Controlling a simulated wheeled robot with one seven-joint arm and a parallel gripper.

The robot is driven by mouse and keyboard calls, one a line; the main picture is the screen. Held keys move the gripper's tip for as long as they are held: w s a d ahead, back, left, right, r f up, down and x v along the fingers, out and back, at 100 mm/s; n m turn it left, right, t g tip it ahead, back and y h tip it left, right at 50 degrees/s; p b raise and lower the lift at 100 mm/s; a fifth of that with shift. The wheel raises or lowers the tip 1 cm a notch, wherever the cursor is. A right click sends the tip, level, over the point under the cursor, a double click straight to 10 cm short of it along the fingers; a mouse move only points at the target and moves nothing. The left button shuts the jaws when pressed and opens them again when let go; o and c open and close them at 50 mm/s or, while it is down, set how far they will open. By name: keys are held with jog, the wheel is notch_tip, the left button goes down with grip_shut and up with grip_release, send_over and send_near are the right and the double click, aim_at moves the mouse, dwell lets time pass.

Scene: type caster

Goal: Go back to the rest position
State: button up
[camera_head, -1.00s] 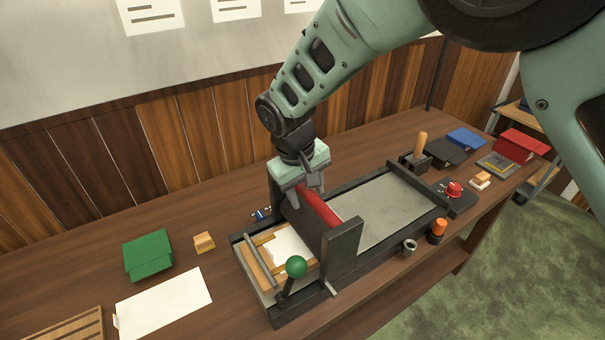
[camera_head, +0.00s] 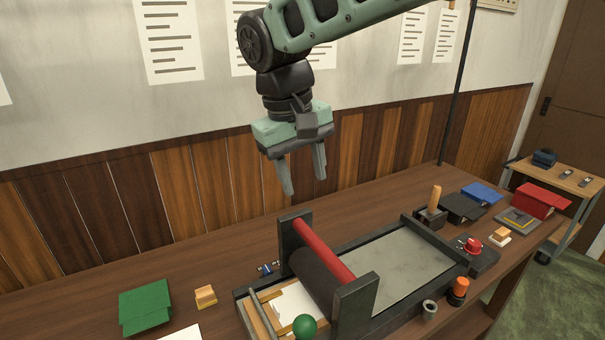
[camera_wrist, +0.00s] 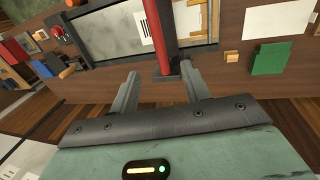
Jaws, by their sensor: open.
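My gripper (camera_head: 303,178) is open and empty. In the head view it hangs in the air above and behind the press on the table, fingers pointing down. In the wrist view its two fingers (camera_wrist: 158,92) are spread apart with nothing between them. The press (camera_head: 375,300) has a dark roller with a red bar (camera_head: 323,250) across it and a green ball knob (camera_head: 304,327) at its front left. The red bar also shows in the wrist view (camera_wrist: 160,35). My gripper is clear of the press.
A green box (camera_head: 145,308) and a small wooden block (camera_head: 205,296) lie left of the press. An upright wooden handle (camera_head: 434,198), a red knob (camera_head: 473,244), an orange-capped piece (camera_head: 460,287) and a red box (camera_head: 543,199) stand to the right. The wall is behind my gripper.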

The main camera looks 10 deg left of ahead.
jog(key=shift+r, duration=0.1)
jog(key=s+d+f+y, duration=0.1)
jog(key=s+d+f, duration=0.4)
jog(key=s+d, duration=0.5)
jog(key=s+d+f+g+y+b, duration=0.1)
jog(key=s+d+f, duration=0.5)
jog(key=s+d, duration=0.3)
jog(key=s, duration=0.4)
jog(key=shift+s+d+f+n, duration=0.15)
jog(key=shift+s+d+n, duration=0.15)
jog(key=shift+s+d, duration=0.1)
